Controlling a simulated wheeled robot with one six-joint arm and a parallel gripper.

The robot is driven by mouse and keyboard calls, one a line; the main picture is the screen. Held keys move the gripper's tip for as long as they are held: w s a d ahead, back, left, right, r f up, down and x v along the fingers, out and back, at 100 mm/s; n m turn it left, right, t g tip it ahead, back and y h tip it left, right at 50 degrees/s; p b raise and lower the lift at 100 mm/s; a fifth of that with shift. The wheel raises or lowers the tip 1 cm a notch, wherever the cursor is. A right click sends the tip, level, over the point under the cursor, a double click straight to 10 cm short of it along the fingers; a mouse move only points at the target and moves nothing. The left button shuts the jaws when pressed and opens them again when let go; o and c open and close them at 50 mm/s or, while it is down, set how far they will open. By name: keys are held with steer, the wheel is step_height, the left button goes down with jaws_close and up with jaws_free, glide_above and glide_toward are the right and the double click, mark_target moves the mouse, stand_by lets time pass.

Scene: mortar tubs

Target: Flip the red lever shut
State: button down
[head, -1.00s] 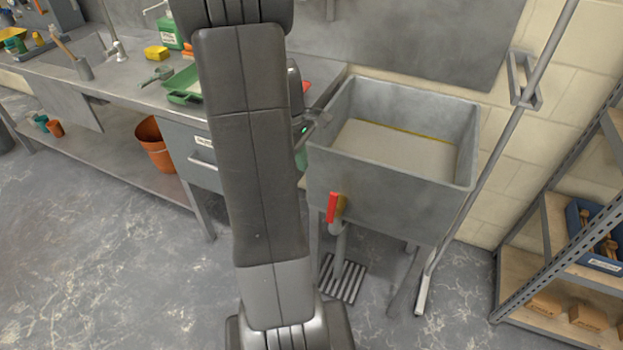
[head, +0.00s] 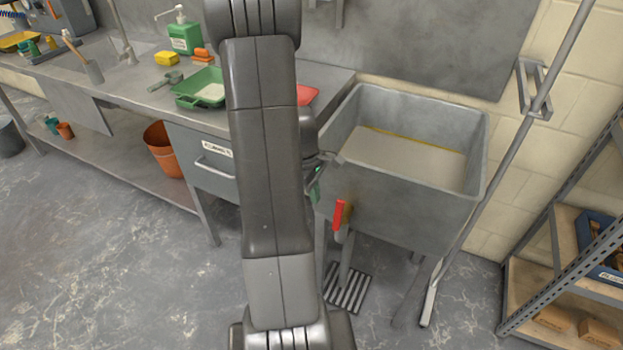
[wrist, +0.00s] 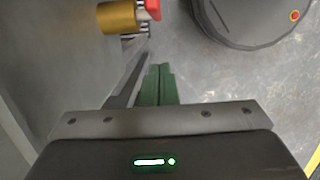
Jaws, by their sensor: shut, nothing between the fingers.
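The red lever (head: 339,214) is at the front of the grey tub (head: 395,208), below its rim, and looks roughly upright in the head view. In the wrist view, a piece of the red lever (wrist: 153,8) shows at the top edge, beside the brass valve body (wrist: 118,17); the rest is out of frame. My gripper (wrist: 158,70) has its green fingers shut with nothing between them. The fingertips lie below the lever in that picture, apart from it. In the head view my gripper (head: 314,191) is partly hidden behind my arm, just left of the lever.
A workbench (head: 135,97) with a green tray (head: 187,99) stands left of the tub. A floor drain (head: 347,288) lies under it. A slanted pole (head: 480,210) and a shelf rack (head: 570,240) stand on the right. Open floor lies front left.

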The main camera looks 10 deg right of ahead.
mark_target(340, 212)
steer(key=shift+s+d+f, duration=0.2)
steer(key=shift+s+d, duration=0.4)
steer(key=shift+d, duration=0.25)
steer(key=shift+s+d+f, duration=0.2)
steer(key=shift+s+d, duration=0.35)
steer(key=shift+d, duration=0.3)
steer(key=shift+d, duration=0.1)
steer(key=shift+s+d+r+y+p, duration=0.1)
steer(key=shift+s+d+y+p, duration=0.05)
steer(key=shift+y+p, duration=0.15)
